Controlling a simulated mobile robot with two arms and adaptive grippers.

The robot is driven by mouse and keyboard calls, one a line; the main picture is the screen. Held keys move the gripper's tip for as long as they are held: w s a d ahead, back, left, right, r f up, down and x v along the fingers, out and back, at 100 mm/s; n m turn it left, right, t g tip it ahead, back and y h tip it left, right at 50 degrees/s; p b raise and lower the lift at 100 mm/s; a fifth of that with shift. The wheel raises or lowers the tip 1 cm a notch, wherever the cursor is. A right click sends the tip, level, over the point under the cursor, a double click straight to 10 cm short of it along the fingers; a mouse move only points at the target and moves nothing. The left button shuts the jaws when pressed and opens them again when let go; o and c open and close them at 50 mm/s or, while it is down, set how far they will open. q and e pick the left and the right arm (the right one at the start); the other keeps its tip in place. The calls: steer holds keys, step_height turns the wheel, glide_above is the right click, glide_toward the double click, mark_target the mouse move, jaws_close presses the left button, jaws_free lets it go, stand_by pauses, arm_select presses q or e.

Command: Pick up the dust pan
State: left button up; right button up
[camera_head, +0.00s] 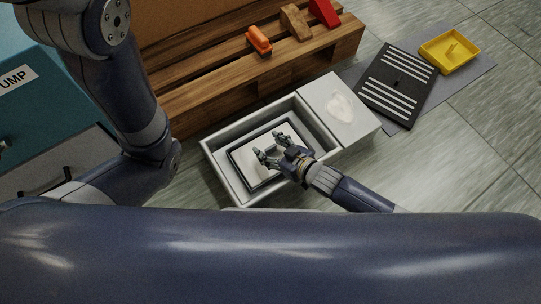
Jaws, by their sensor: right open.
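A shallow yellow pan (449,52) with a raised piece inside, which looks like the dust pan, lies on a grey mat at the far right. My right gripper (266,148) is open, with its fingers spread and nothing between them. It is over the white box (213,166), above a white, dark-edged panel (248,171) inside, well to the left of the yellow pan. I cannot tell whether the fingertips touch the panel. My left arm comes in from the left, but its gripper is not in view.
A black slatted panel (398,84) lies on the grey mat (478,76) beside the yellow pan. A wooden pallet (205,85) behind the box carries an orange item (259,40), a wooden block and a red item. A teal cabinet stands left. Tiled floor at right is clear.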

steer(key=c, duration=1.2)
steer(key=shift+c, duration=0.4)
steer(key=shift+r, duration=0.2)
